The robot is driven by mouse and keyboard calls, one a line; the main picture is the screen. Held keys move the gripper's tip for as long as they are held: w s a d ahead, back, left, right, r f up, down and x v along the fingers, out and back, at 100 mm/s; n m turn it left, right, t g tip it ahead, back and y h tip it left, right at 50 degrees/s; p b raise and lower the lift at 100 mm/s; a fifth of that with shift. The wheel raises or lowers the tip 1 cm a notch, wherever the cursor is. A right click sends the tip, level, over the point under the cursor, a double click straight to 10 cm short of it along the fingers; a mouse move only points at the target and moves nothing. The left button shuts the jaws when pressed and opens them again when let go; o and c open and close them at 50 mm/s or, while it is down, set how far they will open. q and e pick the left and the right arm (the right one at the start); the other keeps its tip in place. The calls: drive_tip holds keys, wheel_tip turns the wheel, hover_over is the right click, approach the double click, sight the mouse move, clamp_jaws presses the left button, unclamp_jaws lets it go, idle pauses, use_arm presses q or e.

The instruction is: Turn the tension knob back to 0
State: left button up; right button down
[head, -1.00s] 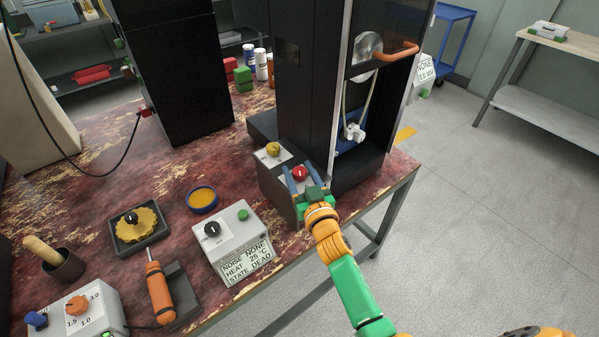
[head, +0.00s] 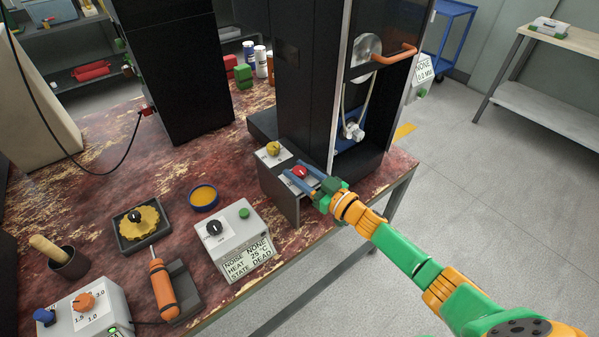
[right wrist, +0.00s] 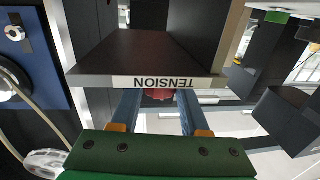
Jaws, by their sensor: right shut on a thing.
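The red knob (head: 299,172) sits on the top of a dark box (head: 276,190) at the front of the tall black machine. My right gripper (head: 302,178) reaches it from the lower right, with its blue fingers on either side of the knob, shut on it. In the right wrist view the red knob (right wrist: 160,95) shows partly between the two fingers, below a TENSION label (right wrist: 168,82) that reads upside down. The knob's pointer and scale are too small or covered to read. My left gripper is not in view.
A yellow knob (head: 273,148) sits on the same box, just behind the red one. The black machine (head: 302,75) rises close behind. A grey control box (head: 236,240) with a black knob and a green button stands to the left. Open floor lies to the right.

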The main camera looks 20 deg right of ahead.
sight(305, 176)
drive_tip(key=shift+c, duration=2.1)
unclamp_jaws()
drive_tip(key=v, duration=0.7)
